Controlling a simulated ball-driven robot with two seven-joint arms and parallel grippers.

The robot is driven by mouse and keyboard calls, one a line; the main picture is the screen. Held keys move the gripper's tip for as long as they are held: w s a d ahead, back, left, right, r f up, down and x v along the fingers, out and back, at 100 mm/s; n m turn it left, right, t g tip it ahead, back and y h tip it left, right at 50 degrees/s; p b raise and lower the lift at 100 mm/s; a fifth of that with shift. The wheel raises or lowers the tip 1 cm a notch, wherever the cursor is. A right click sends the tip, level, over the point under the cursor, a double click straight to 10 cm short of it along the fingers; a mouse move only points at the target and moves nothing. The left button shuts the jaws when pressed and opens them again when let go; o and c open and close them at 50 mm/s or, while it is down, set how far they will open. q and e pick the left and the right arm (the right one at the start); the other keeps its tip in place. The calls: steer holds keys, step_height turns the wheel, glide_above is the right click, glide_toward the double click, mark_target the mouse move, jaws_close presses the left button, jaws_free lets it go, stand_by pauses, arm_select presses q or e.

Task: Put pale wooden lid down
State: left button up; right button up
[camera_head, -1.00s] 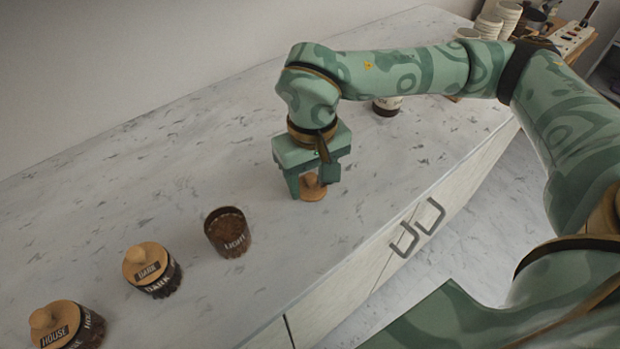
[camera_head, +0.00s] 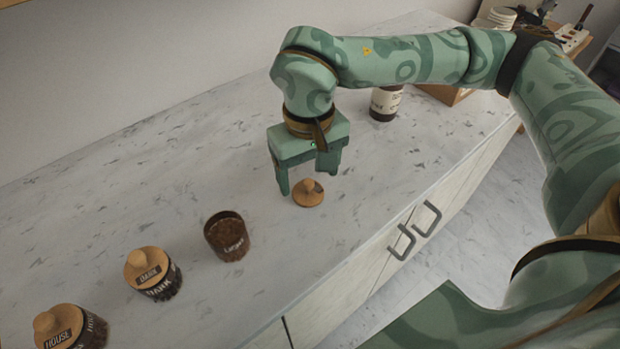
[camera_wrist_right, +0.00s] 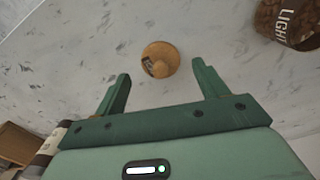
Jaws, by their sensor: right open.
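The pale wooden lid (camera_head: 308,193) lies on the marble counter, knob up, to the right of the open jar. It also shows in the right wrist view (camera_wrist_right: 160,59), beyond the fingertips and between them. My right gripper (camera_head: 308,182) is open and empty, just above and behind the lid, and apart from it. Its two spread fingers also show in the right wrist view (camera_wrist_right: 163,75). The lidless jar (camera_head: 228,237) marked LIGHT holds dark brown contents. My left gripper is not in view.
Two lidded jars, DARK (camera_head: 153,273) and HOUSE (camera_head: 70,328), stand at the lower left. Another jar (camera_head: 385,103) stands behind my right arm near a wooden box (camera_head: 443,94). The counter (camera_head: 160,170) is clear behind the jars.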

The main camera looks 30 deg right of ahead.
mark_target(309, 184)
step_height(309, 184, up, 9)
steer(key=p, duration=0.2)
stand_by(0.4)
